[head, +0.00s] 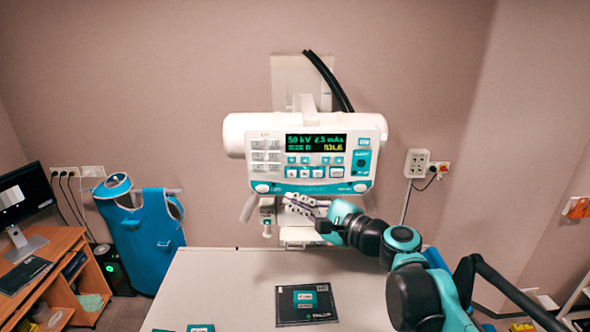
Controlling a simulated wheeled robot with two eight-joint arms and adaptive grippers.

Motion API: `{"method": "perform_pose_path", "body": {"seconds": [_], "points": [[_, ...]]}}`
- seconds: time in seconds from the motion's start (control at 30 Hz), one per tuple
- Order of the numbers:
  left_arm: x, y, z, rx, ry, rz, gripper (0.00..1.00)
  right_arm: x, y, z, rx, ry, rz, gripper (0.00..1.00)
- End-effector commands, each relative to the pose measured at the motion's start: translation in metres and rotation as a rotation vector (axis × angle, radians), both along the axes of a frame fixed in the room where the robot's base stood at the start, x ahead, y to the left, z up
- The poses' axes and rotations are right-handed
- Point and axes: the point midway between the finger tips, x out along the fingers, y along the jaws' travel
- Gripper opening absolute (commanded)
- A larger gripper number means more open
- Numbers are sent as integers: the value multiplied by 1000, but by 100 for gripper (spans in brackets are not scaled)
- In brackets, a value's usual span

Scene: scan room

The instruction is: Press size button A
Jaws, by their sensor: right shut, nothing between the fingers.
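The white X-ray control panel (278,178) is on the wall-mounted unit above the table. Its green display (316,143) is lit and reads about 50 kV and 2.5 mAs. Grey keys (265,156) sit left of the display, and teal-framed buttons (319,172) sit below it. The labels are too small to read, so I cannot tell which one is size button A. My right gripper (290,201) is shut and empty, just under the panel's lower edge, pointing left. Whether it touches the panel cannot be told. My left gripper is out of view.
A blue lead apron (146,235) hangs at the left beside a wooden desk (62,250) with a monitor (22,198). A wall socket (417,163) is at the right.

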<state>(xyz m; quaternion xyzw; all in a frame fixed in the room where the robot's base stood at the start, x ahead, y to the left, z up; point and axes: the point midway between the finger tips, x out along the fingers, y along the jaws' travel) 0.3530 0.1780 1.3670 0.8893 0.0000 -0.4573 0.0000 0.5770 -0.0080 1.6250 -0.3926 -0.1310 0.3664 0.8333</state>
Motion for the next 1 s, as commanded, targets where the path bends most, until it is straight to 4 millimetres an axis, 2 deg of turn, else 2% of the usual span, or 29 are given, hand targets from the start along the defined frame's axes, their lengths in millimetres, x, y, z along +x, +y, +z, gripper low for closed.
{"method": "perform_pose_path", "body": {"seconds": [0.37, 0.8, 1.0], "points": [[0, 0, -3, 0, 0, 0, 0, 6, 0, -1, -3, -1, 0, 0], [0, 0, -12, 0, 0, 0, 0, 64, 0, -2, -4, -2, 0, 0], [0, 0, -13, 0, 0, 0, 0, 82, 0, -1, -4, -1, 1, 0]]}}
